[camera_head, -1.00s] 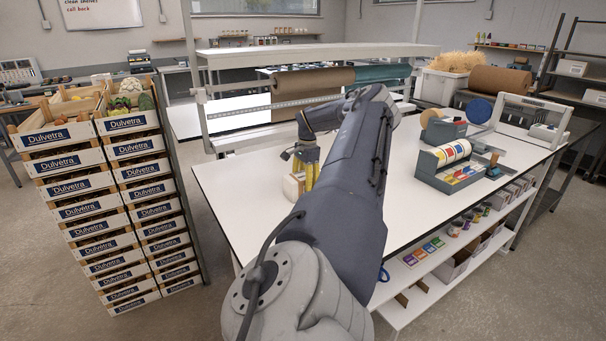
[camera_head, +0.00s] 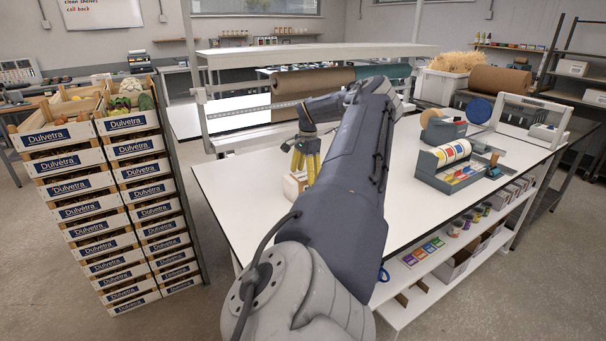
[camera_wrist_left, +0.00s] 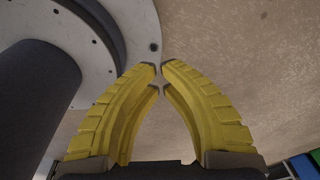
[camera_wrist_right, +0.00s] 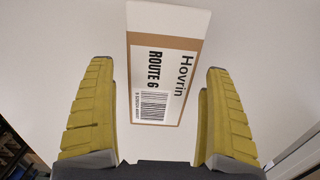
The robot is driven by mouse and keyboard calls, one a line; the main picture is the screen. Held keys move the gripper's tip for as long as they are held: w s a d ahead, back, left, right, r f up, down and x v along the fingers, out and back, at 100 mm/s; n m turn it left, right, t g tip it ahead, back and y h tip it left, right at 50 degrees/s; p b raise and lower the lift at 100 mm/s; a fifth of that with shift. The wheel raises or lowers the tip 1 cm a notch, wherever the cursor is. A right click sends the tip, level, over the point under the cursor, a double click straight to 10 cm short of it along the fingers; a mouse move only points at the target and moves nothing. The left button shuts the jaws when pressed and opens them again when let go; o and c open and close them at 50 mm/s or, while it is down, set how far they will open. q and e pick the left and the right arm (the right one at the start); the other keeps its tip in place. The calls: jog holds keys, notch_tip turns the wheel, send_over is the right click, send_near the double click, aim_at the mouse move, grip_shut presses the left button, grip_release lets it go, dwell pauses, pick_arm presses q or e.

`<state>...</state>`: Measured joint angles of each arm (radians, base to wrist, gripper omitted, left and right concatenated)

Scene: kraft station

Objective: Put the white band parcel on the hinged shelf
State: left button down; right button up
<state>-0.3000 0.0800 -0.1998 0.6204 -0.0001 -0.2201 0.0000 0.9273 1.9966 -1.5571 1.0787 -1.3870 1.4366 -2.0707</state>
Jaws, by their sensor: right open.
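The parcel (camera_head: 291,187) is a small box on the white bench, partly hidden by my right arm in the head view. In the right wrist view the parcel (camera_wrist_right: 160,85) is brown and white, with a label reading "Hovrin" and "ROUTE 6". My right gripper (camera_head: 305,178) is open above the parcel. Its yellow fingers (camera_wrist_right: 159,75) stand apart to either side of the parcel in the wrist picture, with nothing between them in contact. My left gripper (camera_wrist_left: 159,69) is shut and empty, its fingertips meeting. I cannot tell for sure which surface is the hinged shelf.
The white bench (camera_head: 430,220) holds a tape dispenser (camera_head: 450,172) at right. A raised white shelf (camera_head: 320,54) and paper rolls (camera_head: 300,92) stand behind. Stacked crates (camera_head: 95,200) stand at left. The bench between parcel and dispenser is bare apart from my arm.

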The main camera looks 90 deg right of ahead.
jog(key=r, duration=0.8)
jog(key=shift+s+d+r, duration=0.15)
jog(key=shift+s, duration=0.1)
pick_arm(q)
jog(key=c, duration=1.5)
grip_release()
pick_arm(e)
jog(key=shift+r, duration=0.4)
pick_arm(q)
jog(key=o, duration=1.3)
